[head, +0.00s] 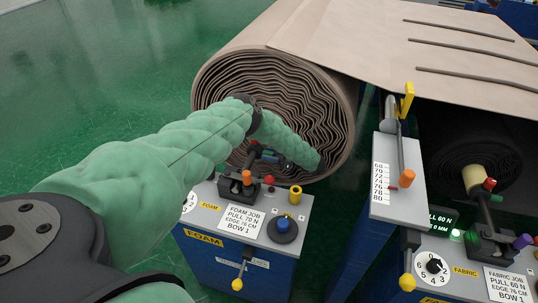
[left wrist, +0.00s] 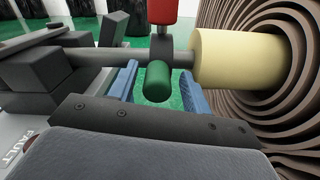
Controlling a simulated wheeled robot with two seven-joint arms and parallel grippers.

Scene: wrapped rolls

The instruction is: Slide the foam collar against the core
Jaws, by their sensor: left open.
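The foam collar (left wrist: 160,48) is a dark block on a grey shaft, with a red handle above and a green knob (left wrist: 157,80) below. The core (left wrist: 232,58) is a pale yellow cylinder at the roll's centre, to the collar's right. A short bare stretch of shaft shows between them. My left gripper (head: 272,157) is at the front of the foam roll (head: 335,105). Its blue fingers (left wrist: 160,88) stand open either side of the green knob in the left wrist view, with gaps visible. In the head view, my arm and gripper largely hide the collar and core. My right gripper is not in view.
The blue foam stand (head: 225,258) carries a lever, a blue button (head: 283,225) and a job sign below my gripper. A fabric stand (head: 445,262) and an upright scale (head: 395,182) stand to the right. Green floor is clear at left.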

